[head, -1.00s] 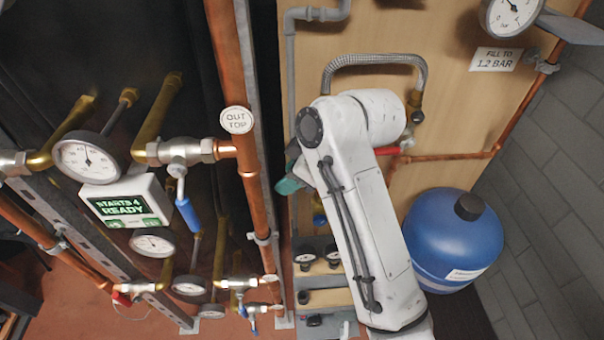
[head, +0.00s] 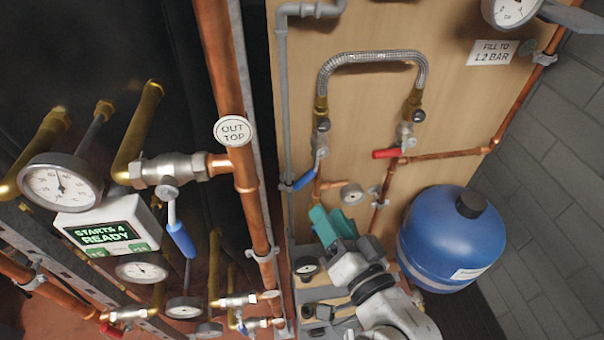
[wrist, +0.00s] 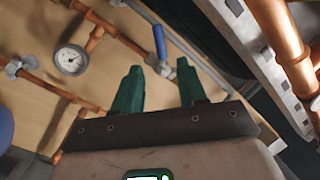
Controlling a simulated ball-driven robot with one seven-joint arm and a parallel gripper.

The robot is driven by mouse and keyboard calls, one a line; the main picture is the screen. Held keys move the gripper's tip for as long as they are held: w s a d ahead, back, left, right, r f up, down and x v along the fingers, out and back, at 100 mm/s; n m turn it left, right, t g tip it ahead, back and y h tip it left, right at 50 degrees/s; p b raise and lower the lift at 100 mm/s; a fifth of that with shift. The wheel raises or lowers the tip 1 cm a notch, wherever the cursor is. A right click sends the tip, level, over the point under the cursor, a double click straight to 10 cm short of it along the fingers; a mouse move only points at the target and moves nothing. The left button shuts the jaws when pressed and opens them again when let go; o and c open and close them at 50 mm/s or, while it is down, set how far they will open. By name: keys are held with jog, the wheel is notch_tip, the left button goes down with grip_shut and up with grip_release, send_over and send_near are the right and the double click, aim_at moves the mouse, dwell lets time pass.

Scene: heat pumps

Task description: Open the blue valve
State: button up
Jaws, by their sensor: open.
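A blue valve handle (head: 304,180) hangs slanted down to the left from a valve under the left end of the braided hose. The same blue handle appears to be the one in the wrist view (wrist: 159,42), beyond my fingertips. My gripper (head: 332,222) has teal fingers and is just below this handle in the head view. In the wrist view my gripper (wrist: 160,78) is open and empty, apart from the handle. Two more blue handles show in the head view: a large one (head: 181,240) on the left pipework and a small one (head: 257,323) lower down.
A red handle (head: 386,153) sits under the hose's right end. A small gauge (head: 351,193) is close right of my gripper. A blue tank (head: 452,238) stands at the right. A copper riser (head: 227,95) and grey pipe (head: 285,120) run along the left of the wooden panel.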

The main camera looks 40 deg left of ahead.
aim_at(307, 182)
jog(key=p+x, duration=0.2)
jog(key=x, duration=0.8)
jog(key=shift+w+a, duration=0.2)
jog(key=shift+a, duration=0.15)
jog(key=shift+c, duration=0.4)
grip_shut()
